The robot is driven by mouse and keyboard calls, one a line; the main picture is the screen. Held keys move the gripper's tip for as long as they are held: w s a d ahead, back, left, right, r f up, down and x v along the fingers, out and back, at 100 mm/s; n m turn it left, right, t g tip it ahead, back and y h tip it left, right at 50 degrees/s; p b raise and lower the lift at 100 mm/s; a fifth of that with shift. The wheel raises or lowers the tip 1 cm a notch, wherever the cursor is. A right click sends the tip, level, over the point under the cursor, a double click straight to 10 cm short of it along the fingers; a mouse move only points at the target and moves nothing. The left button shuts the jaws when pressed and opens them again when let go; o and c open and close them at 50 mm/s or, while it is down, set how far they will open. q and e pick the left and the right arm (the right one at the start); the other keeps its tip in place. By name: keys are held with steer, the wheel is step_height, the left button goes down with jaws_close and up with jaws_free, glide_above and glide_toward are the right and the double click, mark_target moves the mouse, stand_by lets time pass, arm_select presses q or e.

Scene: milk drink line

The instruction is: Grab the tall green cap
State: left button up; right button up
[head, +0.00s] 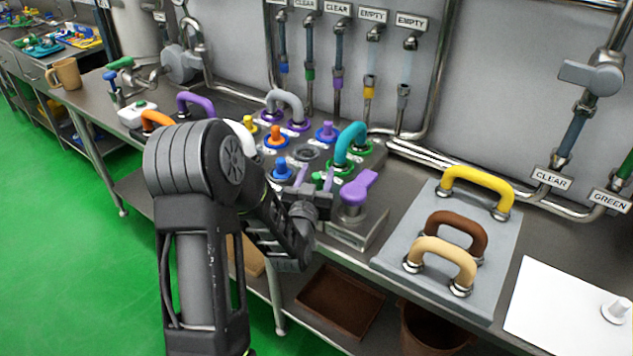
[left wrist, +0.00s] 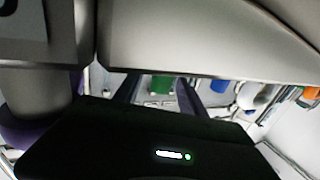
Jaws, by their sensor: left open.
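The tall green cap (head: 317,180) shows only as a small green bit among my left gripper's fingers, above the block of coloured caps. My left gripper (head: 316,184) is open, with its fingers close around or just in front of the cap; I cannot tell if they touch it. In the left wrist view a green piece (left wrist: 163,83) appears between the two dark fingers (left wrist: 160,93), partly hidden by the gripper's body. My right gripper is not in view.
A purple lever cap (head: 353,192) stands close right of the gripper. A blue cap (head: 282,170) and a teal handle (head: 350,142) are near it. A grey board (head: 400,250) with yellow, brown and tan handles lies to the right. Pipes run along the wall behind.

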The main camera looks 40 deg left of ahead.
arm_select(q)
steer(key=x, duration=0.2)
steer(key=shift+w+a, duration=0.1)
steer(key=shift+w, duration=0.15)
steer(key=shift+c, duration=0.2)
jaws_close()
stand_by(0.4)
stand_by(0.4)
